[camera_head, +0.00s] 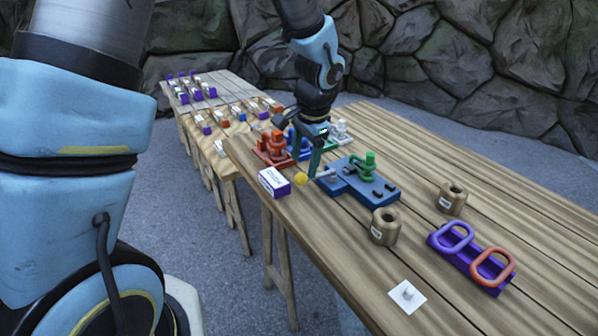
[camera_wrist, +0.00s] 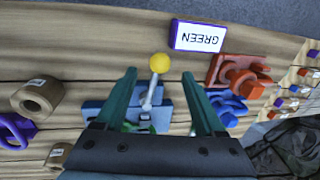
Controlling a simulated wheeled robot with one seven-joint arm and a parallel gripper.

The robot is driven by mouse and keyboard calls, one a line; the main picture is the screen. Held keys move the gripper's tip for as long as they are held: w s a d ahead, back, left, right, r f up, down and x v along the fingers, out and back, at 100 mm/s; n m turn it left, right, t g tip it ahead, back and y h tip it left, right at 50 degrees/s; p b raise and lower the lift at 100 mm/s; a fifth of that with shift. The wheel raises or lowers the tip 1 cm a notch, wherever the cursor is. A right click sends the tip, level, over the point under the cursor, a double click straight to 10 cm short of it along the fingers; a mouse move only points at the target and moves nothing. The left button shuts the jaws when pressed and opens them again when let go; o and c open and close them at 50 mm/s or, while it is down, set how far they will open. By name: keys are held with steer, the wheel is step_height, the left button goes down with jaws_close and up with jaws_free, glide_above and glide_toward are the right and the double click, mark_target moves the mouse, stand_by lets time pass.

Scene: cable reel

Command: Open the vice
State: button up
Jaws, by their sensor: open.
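The vice appears to be the blue block (camera_head: 378,193) near the table's left edge, with a green part (camera_head: 366,166) on top. A grey lever (camera_wrist: 152,92) with a yellow ball knob (camera_head: 300,179) sticks out from it towards the table edge. The yellow knob also shows in the wrist view (camera_wrist: 159,62). My gripper (camera_wrist: 159,74) is open, its green fingers on either side of the lever near the knob. I cannot tell whether a finger touches it. My gripper partly hides the vice in the wrist view.
A purple box labelled GREEN (camera_wrist: 198,37) stands near the edge by the knob. Red (camera_head: 272,147) and blue (camera_head: 299,145) fixtures stand behind. Tan rings (camera_head: 385,227), a purple holder with oval handles (camera_head: 468,262) and a white square (camera_head: 407,296) lie on the near side.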

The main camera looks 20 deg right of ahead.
mark_target(302, 174)
steer(key=shift+w+f+p, duration=0.2)
steer(key=shift+w+f, duration=0.05)
steer(key=shift+f, duration=1)
steer(key=shift+w+f+p, duration=0.15)
steer(key=shift+w+f, duration=0.1)
steer(key=shift+f, duration=1)
jaws_close()
